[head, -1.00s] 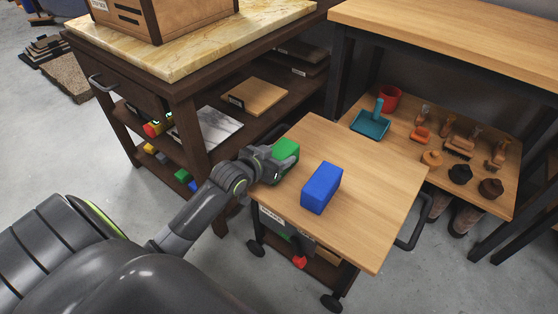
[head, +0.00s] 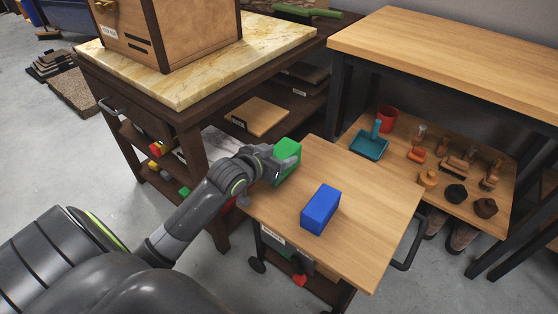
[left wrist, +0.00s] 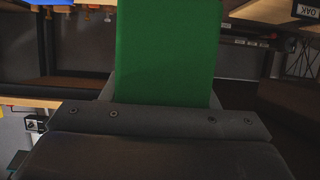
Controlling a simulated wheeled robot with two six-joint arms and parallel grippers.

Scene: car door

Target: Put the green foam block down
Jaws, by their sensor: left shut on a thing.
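The green foam block (head: 287,155) is in my left gripper (head: 284,165), at the far left corner of the small wooden cart top (head: 370,203). The gripper is shut on it. In the left wrist view the green block (left wrist: 167,50) fills the upper middle, just beyond the gripper's dark body (left wrist: 160,125). The block appears raised above the cart's left edge; the exact gap beneath it is hidden by the gripper. My right gripper is not in view.
A blue block (head: 320,209) stands on the cart top, right of the green block. Behind is a marble-topped workbench (head: 190,75) with shelves. To the right, a low shelf holds a teal dustpan (head: 369,147), a red cup (head: 387,118) and several brushes. The cart's right half is clear.

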